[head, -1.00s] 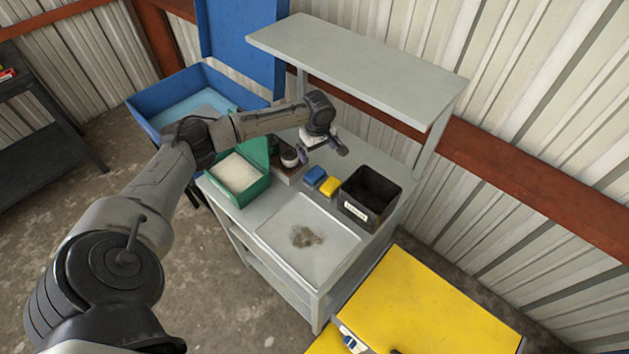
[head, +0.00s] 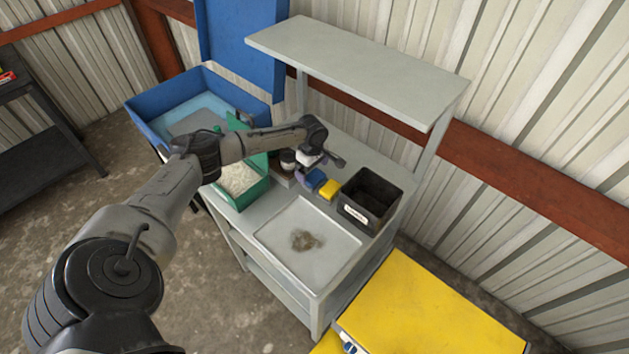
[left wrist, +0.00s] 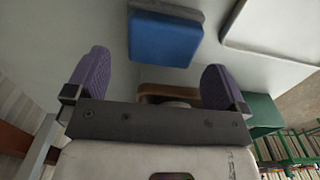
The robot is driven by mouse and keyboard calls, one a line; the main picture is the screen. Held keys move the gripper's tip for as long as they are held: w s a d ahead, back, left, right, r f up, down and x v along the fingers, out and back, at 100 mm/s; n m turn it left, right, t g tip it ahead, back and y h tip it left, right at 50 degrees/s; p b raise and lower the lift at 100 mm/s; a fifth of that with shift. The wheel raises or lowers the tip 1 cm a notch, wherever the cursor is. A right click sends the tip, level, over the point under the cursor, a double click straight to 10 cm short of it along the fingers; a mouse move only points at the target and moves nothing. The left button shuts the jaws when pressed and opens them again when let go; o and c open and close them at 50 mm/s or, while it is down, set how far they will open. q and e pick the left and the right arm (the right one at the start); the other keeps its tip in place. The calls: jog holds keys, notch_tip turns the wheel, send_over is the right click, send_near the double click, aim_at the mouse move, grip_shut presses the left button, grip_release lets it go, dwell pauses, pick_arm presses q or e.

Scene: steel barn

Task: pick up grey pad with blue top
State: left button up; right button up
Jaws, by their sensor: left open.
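The grey pad with the blue top (head: 316,179) lies on the grey bench, beside a yellow-topped pad (head: 328,189). In the left wrist view the pad (left wrist: 165,38) shows its blue face and a strip of its grey body, beyond the fingertips. My left gripper (head: 313,168) is just above and behind the pad in the head view, partly covering it. In the left wrist view its purple fingers (left wrist: 153,80) are spread wide with nothing between them. My right gripper is not in view.
A black labelled bin (head: 370,200) stands right of the pads. A green box (head: 240,206) with white contents is at left. A raised shelf (head: 355,68) overhangs the bench's back.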

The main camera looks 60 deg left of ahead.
aim_at(312, 174)
pick_arm(q)
jog(key=shift+s+f+b, duration=0.1)
jog(key=shift+f+b, duration=0.35)
jog(key=shift+f, duration=2)
jog(key=shift+c, duration=0.5)
jog(key=c, duration=0.6)
jog(key=shift+r, duration=0.15)
jog(key=shift+c, duration=0.2)
jog(key=shift+r, duration=0.6)
jog(key=r, duration=0.1)
jog(key=r+p, duration=0.1)
jog(key=r, duration=0.1)
jog(key=shift+s+d+r, duration=0.1)
jog(key=shift+s+d, duration=0.05)
jog(key=shift+s, duration=0.15)
jog(key=s+d+r+p, duration=0.2)
jog(key=s+d+r, duration=0.3)
jog(key=s, duration=0.4)
jog(key=shift+s+r+p, duration=0.35)
jog(key=shift+r+p, duration=0.05)
jog(key=shift+r, duration=0.3)
